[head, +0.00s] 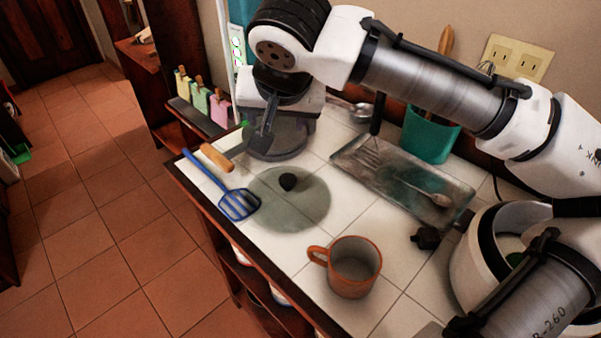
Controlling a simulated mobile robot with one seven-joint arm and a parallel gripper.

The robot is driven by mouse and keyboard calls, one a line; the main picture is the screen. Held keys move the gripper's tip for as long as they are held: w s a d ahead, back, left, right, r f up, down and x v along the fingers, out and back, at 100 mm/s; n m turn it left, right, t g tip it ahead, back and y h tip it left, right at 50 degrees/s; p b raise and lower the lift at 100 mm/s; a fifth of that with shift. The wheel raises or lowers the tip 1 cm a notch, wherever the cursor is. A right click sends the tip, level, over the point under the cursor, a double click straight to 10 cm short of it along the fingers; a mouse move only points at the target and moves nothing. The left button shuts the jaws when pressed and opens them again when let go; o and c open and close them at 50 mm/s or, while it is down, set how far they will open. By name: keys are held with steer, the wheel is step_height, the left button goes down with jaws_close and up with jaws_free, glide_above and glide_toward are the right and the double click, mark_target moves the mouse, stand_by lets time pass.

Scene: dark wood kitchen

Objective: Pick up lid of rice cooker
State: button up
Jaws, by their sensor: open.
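A round, see-through greenish-grey lid (297,207) with a black knob lies flat on the white tiled counter, near its left front edge. My gripper (266,139) is open above and behind the lid, over a grey round dish, with its fingers pointing down. It is apart from the lid and holds nothing that I can see. One finger is seen clearly; the other is hard to make out. A white round pot (462,262), which looks like the rice cooker, stands at the right, partly hidden by my arm.
A blue slotted spatula (239,204) touches or overlaps the lid's left edge. A wooden-handled utensil (216,157) lies behind it. An orange mug (352,268) stands in front; a metal tray (400,180) and teal container (430,135) are behind right.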

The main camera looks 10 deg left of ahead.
steer(key=s+d+f+g+h, duration=0.1)
steer(key=s+d+f, duration=0.1)
steer(key=s, duration=0.1)
glide_above(288, 179)
steer(key=s, duration=0.2)
steer(key=shift+g, duration=0.4)
steer(key=f, duration=0.7)
steer(key=shift+d+f, duration=0.25)
steer(key=shift+d, duration=0.1)
steer(key=shift+p+x, duration=0.7)
steer(key=shift+x, duration=2)
steer(key=shift+s+d, duration=0.1)
steer(key=shift+d, duration=0.05)
jaws_close()
